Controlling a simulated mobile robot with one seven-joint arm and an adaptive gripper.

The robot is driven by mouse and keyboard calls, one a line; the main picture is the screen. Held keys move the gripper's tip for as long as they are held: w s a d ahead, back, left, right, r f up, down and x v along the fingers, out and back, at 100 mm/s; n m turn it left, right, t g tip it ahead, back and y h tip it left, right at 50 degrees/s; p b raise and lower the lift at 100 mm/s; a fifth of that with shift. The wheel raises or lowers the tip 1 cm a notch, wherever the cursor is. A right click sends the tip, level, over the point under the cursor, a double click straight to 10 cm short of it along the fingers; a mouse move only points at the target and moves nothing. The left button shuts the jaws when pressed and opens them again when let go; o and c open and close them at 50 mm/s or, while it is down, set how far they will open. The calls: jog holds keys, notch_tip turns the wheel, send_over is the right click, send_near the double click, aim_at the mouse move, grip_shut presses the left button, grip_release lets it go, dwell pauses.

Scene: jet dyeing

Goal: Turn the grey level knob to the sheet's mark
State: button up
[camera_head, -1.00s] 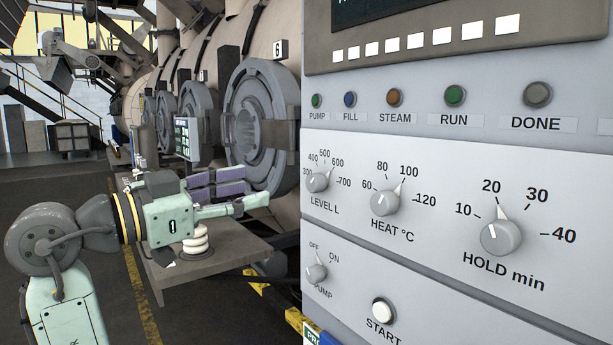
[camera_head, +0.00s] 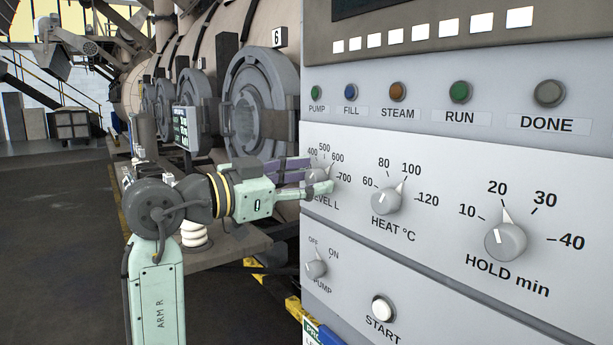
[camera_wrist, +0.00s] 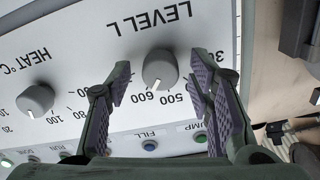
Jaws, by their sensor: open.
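The heat knob (camera_head: 387,200) and hold knob (camera_head: 505,242) lie to the right of the level knob. The pump knob (camera_head: 316,269) and START button (camera_head: 383,307) are below. A row of buttons, including FILL (camera_head: 351,92), runs above. A small table (camera_head: 235,250) stands left of the panel.

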grip_shut()
dwell(0.7)
jog(key=shift+r+n, duration=0.1)
jog(key=shift+n, duration=0.3)
jog(key=n+p, duration=0.2)
jog(key=shift+n, duration=0.4)
jog(key=n+p, duration=0.3)
jog(key=n, duration=0.1)
jog(key=shift+w+r+n, duration=0.1)
jog(key=shift+n, duration=0.2)
jog(key=n+p, duration=0.3)
jog(key=n, duration=0.2)
jog(key=shift+p, duration=0.35)
jog(key=shift+a+n+p, duration=0.1)
jog(key=shift+n+p, duration=0.85)
jog(key=shift+n, duration=0.25)
jog(key=shift+f, duration=0.25)
